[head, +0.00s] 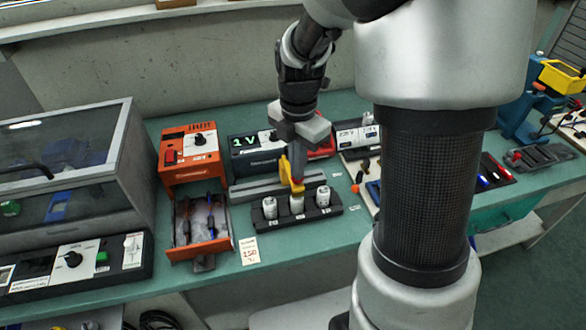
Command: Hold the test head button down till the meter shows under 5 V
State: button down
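The meter (262,155) stands at the back of the bench, and its green display (244,141) reads 1 V. My gripper (297,165) points down in front of the meter and appears shut on a yellow test head (286,170). The test head's orange-red lower end is at the top of the middle white canister (297,204) in a black holder (326,213). I cannot tell whether they touch. The test head button is not discernible; the gripper and the small size hide it.
An orange unit (187,172) and an orange open tray (222,245) stand left of the holder. A glass-fronted cabinet (130,140) fills the left. A card (249,251) reading 150 lies at the bench's front edge. My own arm column blocks the bench right of the holder.

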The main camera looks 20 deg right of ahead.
jog(key=shift+s+f, duration=0.1)
notch_tip(320, 180, up, 7)
jog(key=p, duration=0.5)
dwell(0.3)
dwell(0.4)
jog(key=s+r+m+t+p, duration=0.2)
jog(key=s+r+m+p, duration=0.2)
jog(key=s+r+m, duration=0.3)
jog(key=s+r+m+t+p, duration=0.3)
jog(key=s+r+m, duration=0.5)
jog(key=r+m, duration=0.6)
jog(key=a+m+p, duration=0.1)
jog(key=m, duration=0.2)
jog(key=shift+r+t, duration=0.3)
jog(key=shift+s, duration=0.15)
